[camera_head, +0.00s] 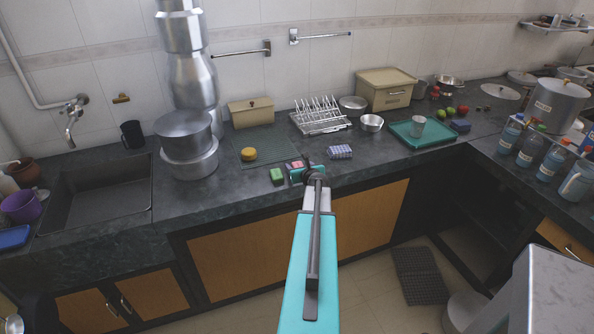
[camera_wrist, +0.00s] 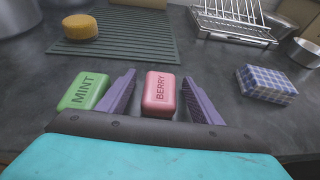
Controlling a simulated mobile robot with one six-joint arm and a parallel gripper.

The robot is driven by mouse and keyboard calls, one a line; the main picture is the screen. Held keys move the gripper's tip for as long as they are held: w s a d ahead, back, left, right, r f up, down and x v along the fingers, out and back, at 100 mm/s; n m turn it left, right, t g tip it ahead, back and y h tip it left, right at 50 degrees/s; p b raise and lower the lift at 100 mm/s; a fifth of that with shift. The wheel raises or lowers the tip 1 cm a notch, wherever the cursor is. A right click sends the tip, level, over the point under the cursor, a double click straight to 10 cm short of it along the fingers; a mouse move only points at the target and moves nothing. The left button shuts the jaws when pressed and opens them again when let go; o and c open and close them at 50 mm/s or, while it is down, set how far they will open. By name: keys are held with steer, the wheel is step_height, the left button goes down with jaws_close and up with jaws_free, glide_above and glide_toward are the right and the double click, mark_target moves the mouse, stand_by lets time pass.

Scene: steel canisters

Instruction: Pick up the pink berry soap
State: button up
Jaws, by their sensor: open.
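The pink berry soap (camera_wrist: 160,93), a small block marked BERRY, lies on the dark counter. In the wrist view it sits between the two purple fingers of my gripper (camera_wrist: 158,98), which is open with a finger on each side. A green soap (camera_wrist: 84,91) marked MINT lies just left of the left finger.
A blue checked block (camera_wrist: 266,84) lies to the right. A yellow round sponge (camera_wrist: 80,27) sits on a ribbed green mat (camera_wrist: 132,44) behind. A wire dish rack (camera_head: 320,117) stands at the back.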

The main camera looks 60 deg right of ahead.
mark_target(298, 166)
steer(key=c, duration=1.2)
steer(key=shift+o, duration=0.2)
steer(key=shift+r, duration=0.15)
steer(key=shift+r, duration=1.5)
steer(key=shift+s+a+r, duration=0.15)
steer(key=shift+s+a, duration=0.05)
steer(key=shift+s, duration=0.1)
steer(key=s+a+r, duration=0.1)
steer(key=s+a, duration=0.6)
steer(key=s, duration=0.3)
steer(key=shift+s+a+r, duration=0.2)
steer(key=shift+s+r, duration=0.1)
steer(key=shift+s, duration=0.05)
steer(key=shift+s+p, duration=0.1)
steer(key=shift+p, duration=0.3)
